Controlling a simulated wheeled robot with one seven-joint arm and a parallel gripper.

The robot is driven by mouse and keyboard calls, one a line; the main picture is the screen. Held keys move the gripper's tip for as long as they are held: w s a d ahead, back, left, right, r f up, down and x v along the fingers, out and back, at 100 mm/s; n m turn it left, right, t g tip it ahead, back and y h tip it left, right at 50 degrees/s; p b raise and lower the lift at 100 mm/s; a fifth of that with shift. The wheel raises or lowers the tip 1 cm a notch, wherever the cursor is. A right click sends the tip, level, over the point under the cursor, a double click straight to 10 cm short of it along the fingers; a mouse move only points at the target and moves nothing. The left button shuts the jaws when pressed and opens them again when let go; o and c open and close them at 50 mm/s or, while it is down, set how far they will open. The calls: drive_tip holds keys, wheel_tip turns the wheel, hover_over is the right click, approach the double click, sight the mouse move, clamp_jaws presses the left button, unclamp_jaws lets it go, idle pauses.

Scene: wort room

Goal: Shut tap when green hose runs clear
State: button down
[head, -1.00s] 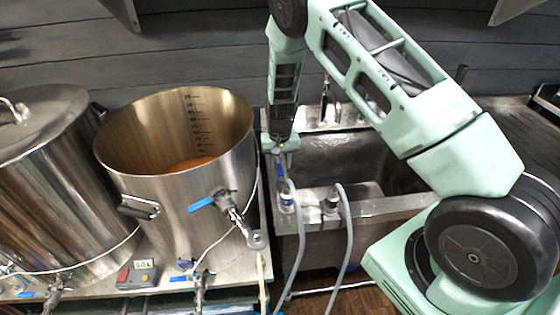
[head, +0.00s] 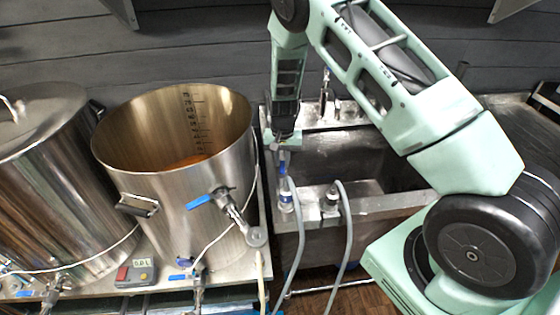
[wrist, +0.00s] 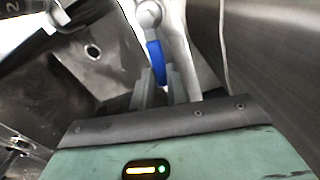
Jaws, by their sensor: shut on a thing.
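My gripper (head: 283,148) points down at the front left edge of the sink and is shut on the blue tap handle (head: 282,168). In the wrist view the handle (wrist: 155,55) shows between my fingertips (wrist: 160,86). Below the tap, a grey hose (head: 300,235) runs from a fitting on the sink edge toward the floor. A second grey hose (head: 348,235) hangs from the fitting to its right. No hose looks clearly green, and I cannot see what flows inside either one.
An open steel kettle (head: 165,215) with orange-brown liquid (head: 190,161) and a blue-handled valve (head: 207,199) stands left of the sink (head: 385,209). A lidded steel vessel (head: 55,190) is further left. A small control box (head: 137,273) sits in front.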

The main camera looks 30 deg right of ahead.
drive_tip(key=m, duration=0.1)
drive_tip(key=s+d+m, duration=0.1)
drive_tip(key=m, duration=0.1)
drive_tip(key=m+b, duration=0.1)
drive_tip(key=shift+s+d+m, duration=0.3)
drive_tip(key=shift+s, duration=0.05)
drive_tip(key=shift+s+d+m+p, duration=0.1)
drive_tip(key=shift+s+m+p, duration=0.15)
drive_tip(key=shift+s+m, duration=1.15)
drive_tip(key=shift+s+d+m+p, duration=0.15)
drive_tip(key=shift+s+m, duration=0.3)
drive_tip(key=shift+m, duration=1.95)
drive_tip(key=shift+s+d+m+p, duration=0.1)
drive_tip(key=shift+s+m+p, duration=0.2)
drive_tip(key=shift+s+m, duration=1.1)
drive_tip(key=shift+w+a+m, duration=0.1)
drive_tip(key=shift+w+m, duration=0.35)
drive_tip(key=shift+m, duration=0.15)
drive_tip(key=c, duration=1.4)
unclamp_jaws()
drive_tip(key=shift+r, duration=0.1)
